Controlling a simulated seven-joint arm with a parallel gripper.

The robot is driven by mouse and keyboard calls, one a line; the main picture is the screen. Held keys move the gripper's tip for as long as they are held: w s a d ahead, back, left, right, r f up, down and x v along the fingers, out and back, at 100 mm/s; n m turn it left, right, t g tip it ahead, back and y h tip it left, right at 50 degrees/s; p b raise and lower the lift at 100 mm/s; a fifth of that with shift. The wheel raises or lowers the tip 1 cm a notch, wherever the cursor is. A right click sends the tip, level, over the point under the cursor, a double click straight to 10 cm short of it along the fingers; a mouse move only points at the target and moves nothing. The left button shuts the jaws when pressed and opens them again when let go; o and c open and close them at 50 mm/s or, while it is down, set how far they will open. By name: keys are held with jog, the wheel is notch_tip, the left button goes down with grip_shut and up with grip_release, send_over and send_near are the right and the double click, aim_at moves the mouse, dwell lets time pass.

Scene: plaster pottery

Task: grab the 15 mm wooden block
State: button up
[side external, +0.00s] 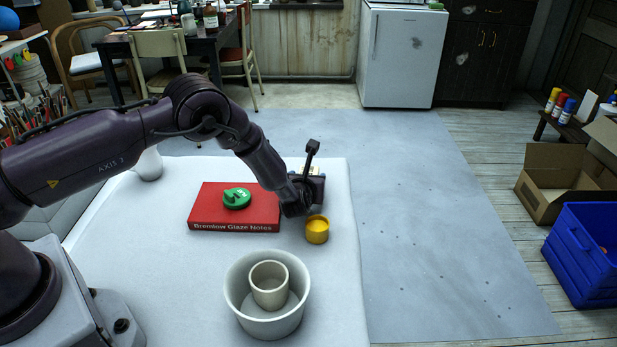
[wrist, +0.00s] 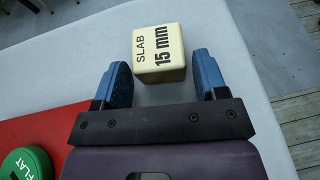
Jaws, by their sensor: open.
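The wooden block (wrist: 159,50) is pale cream, with "SLAB 15 mm" printed on its top in the wrist view. It sits on the white table just beyond the blue fingertips, roughly centred on the gap between them. My gripper (wrist: 161,72) is open, with nothing between its fingers. In the side external view my gripper (side external: 305,192) is low over the right part of the table, past the red book. There the block is mostly hidden behind the gripper and wrist.
A red book (side external: 215,213) with a green piece (side external: 237,198) on it lies left of my gripper. A white bowl (side external: 236,290) holding a cream cup (side external: 269,285) stands nearer the camera. The table's right edge (side external: 357,250) is close.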

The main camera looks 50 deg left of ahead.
jog(key=shift+w+a+f, duration=0.2)
jog(key=shift+w+a, duration=0.1)
jog(key=shift+w, duration=0.1)
jog(key=c, duration=0.7)
jog(key=shift+r, duration=0.1)
